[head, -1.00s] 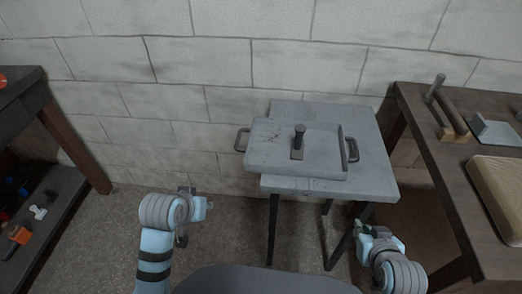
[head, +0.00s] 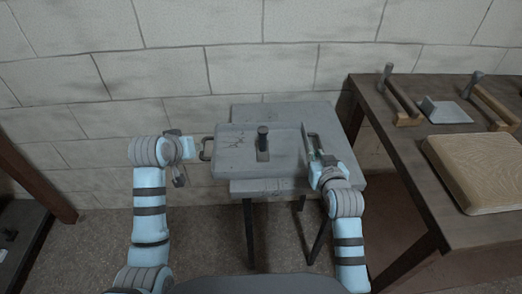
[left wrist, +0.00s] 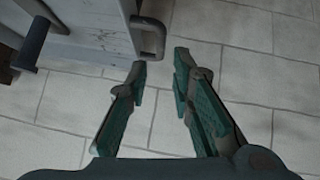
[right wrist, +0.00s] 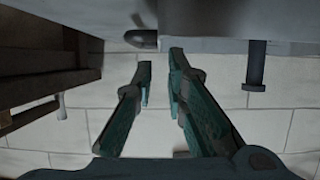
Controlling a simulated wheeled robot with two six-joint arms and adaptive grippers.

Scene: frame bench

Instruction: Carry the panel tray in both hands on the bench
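The panel tray (head: 232,162) is a grey, flat, shallow tray on a small grey table. A dark upright peg (head: 263,139) stands on a block in its middle. A loop handle (head: 206,149) sticks out on its left, and it also shows in the left wrist view (left wrist: 151,38). My left gripper (head: 182,160) is open and empty, just short of that handle; its fingers (left wrist: 161,66) point toward it. My right gripper (head: 319,161) overlaps the right handle (head: 313,142) in the head view. In the right wrist view its fingers (right wrist: 160,62) are open, with the handle (right wrist: 141,38) just beyond them.
The small grey table (head: 280,112) stands before a block wall. A brown bench (head: 392,152) at the right holds wooden tools (head: 402,104), a grey plate (head: 445,111) and a tan block (head: 476,172). A dark shelf edge (head: 33,180) is at the left.

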